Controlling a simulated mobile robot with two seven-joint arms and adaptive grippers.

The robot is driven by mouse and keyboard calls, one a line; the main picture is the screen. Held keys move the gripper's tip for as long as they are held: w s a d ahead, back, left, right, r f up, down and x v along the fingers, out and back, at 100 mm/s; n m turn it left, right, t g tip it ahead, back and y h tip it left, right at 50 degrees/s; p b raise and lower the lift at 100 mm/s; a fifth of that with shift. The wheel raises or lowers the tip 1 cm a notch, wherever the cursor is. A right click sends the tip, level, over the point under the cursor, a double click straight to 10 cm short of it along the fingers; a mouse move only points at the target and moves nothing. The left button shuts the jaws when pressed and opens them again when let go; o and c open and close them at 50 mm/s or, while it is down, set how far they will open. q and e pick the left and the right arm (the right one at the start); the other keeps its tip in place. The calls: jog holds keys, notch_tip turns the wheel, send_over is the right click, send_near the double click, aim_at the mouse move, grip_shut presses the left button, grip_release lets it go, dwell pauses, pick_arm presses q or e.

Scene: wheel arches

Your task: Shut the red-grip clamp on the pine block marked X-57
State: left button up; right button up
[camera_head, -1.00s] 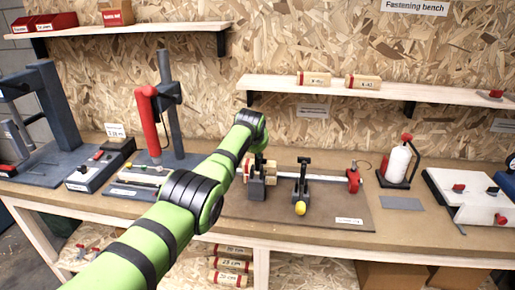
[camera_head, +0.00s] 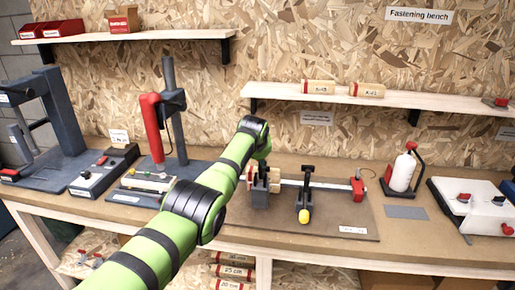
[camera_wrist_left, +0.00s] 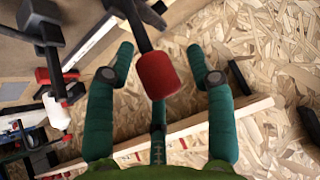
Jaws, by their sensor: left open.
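In the left wrist view, a red grip (camera_wrist_left: 157,75) on a black lever comes down from the top. It sits between the two teal fingers of my left gripper (camera_wrist_left: 163,62), which is open around it; I cannot tell whether they touch. In the head view, my left arm reaches to the dark clamp (camera_head: 260,188) on the bench board, and the red grip is hidden there behind my wrist. A pine piece with red bands (camera_head: 250,174) shows partly beside that clamp; its mark cannot be read. My right gripper is not in view.
A similar clamp with a yellow grip (camera_head: 304,214) stands close on the right. A shelf (camera_head: 420,99) with two pine blocks (camera_head: 318,87) runs above. A red-handled press (camera_head: 152,128) stands left.

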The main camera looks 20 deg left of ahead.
pick_arm(q)
jog(key=v, duration=1.2)
jog(key=shift+a, duration=0.2)
